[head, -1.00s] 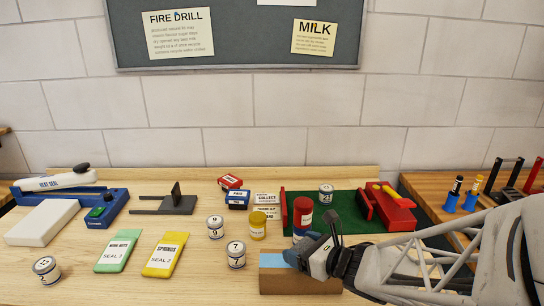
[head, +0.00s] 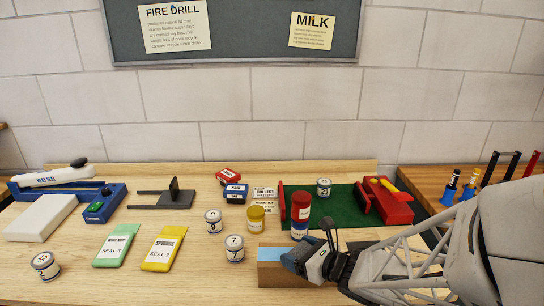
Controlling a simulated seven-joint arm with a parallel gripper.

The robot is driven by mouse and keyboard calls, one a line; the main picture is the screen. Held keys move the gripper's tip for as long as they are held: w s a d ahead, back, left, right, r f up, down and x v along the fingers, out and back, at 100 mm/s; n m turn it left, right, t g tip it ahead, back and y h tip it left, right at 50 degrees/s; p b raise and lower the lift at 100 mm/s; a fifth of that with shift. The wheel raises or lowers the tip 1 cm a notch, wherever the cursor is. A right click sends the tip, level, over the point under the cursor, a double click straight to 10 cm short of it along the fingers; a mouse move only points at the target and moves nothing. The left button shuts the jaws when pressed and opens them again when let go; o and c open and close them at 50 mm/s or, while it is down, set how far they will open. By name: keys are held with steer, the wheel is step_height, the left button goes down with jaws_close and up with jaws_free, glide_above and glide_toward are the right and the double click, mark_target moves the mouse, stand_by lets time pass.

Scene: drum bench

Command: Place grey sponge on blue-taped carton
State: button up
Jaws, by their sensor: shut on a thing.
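The blue-taped carton (head: 270,274) is a low brown box with light blue tape on top, at the front of the bench right of the middle. My gripper (head: 292,262) is over the carton's top and hides its right part. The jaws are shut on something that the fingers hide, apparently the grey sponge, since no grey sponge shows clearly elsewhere. I cannot tell whether the held thing touches the carton.
A red tool stand (head: 389,205) is behind the arm. Yellow (head: 163,250) and green packets lie left.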

steer(key=o, duration=0.9)
steer(key=shift+f, duration=0.1)
steer(key=shift+c, duration=0.2)
steer(key=shift+r, duration=0.2)
steer(key=v, duration=1.2)
stand_by(0.6)
